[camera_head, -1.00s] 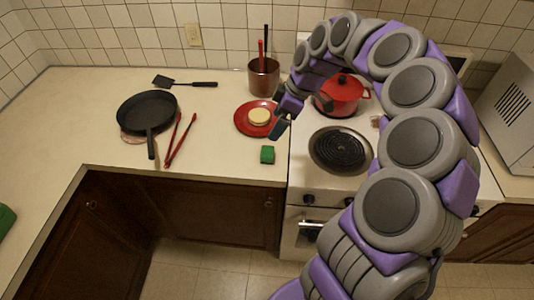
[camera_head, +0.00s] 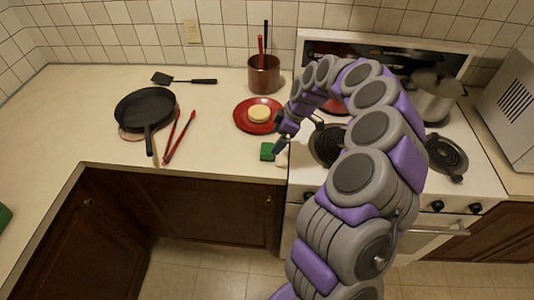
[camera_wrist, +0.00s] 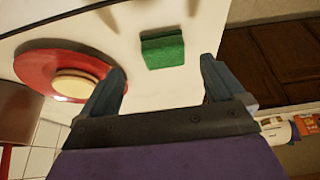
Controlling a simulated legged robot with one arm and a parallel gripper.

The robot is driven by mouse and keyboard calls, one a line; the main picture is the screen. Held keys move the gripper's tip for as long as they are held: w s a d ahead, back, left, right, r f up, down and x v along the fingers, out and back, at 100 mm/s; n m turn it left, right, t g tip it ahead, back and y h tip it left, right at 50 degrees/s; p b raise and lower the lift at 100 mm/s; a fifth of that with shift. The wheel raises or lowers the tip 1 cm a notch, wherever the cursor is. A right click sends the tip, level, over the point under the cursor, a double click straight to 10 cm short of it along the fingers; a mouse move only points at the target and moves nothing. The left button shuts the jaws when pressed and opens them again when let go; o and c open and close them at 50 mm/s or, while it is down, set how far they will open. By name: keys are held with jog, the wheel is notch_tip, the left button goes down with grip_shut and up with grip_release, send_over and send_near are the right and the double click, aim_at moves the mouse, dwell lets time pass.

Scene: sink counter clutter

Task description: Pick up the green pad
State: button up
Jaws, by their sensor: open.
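The green pad (camera_head: 267,151) is a small block lying on the counter near its front edge, just left of the stove. In the wrist view the green pad (camera_wrist: 163,50) lies ahead of and between my two fingers, apart from both. My gripper (camera_head: 279,146) is just right of the pad and above the counter. In the wrist view my gripper (camera_wrist: 160,82) is open, with nothing between its fingers.
A red plate (camera_head: 244,127) with a pale round item (camera_head: 259,114) is close behind the pad. Red tongs (camera_head: 180,137) and a black pan (camera_head: 145,108) lie farther left. A utensil crock (camera_head: 264,75) stands behind. The stove (camera_head: 293,200) adjoins at right.

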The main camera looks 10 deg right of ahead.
aim_at(267, 148)
jog(key=shift+x, duration=1.05)
jog(key=shift+a+r+b+x, duration=0.1)
jog(key=shift+a+b+x, duration=0.15)
jog(key=shift+x, duration=0.6)
jog(key=shift+a+r+b+x, duration=0.15)
jog(key=shift+b+x, duration=0.2)
jog(key=shift+x, duration=0.55)
jog(key=shift+a+b+x, duration=0.2)
jog(key=shift+b+x, duration=0.1)
jog(key=shift+x, duration=0.55)
jog(key=shift+c, duration=0.3)
jog(key=c, duration=1.1)
jog(key=shift+o, duration=0.2)
jog(key=shift+r, duration=0.1)
